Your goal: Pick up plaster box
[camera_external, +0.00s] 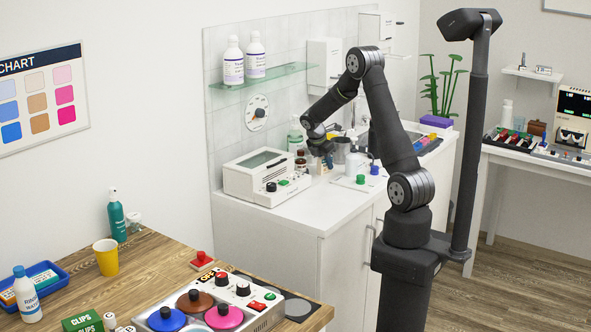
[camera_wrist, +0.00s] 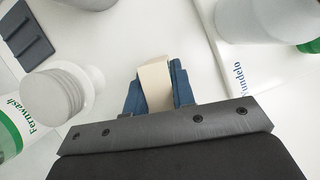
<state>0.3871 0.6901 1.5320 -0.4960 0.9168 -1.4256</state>
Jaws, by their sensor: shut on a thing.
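My gripper (camera_external: 325,160) is over the white counter in the external view, small and partly lost among the things around it. In the wrist view its two blue fingers (camera_wrist: 157,90) are shut on a small cream box, which I take to be the plaster box (camera_wrist: 155,80). The box sits between the fingers with its plain pale face towards the camera. I see no lettering on it. Its lower part is hidden, and I cannot tell whether it touches the counter.
A bottle marked Fernwash (camera_wrist: 62,95) stands close left of the fingers. A white object lettered Fundelo (camera_wrist: 235,50) and a pale cylinder (camera_wrist: 285,15) are at right. A dark flat piece (camera_wrist: 22,38) lies upper left. A white instrument (camera_external: 265,176) stands left on the counter.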

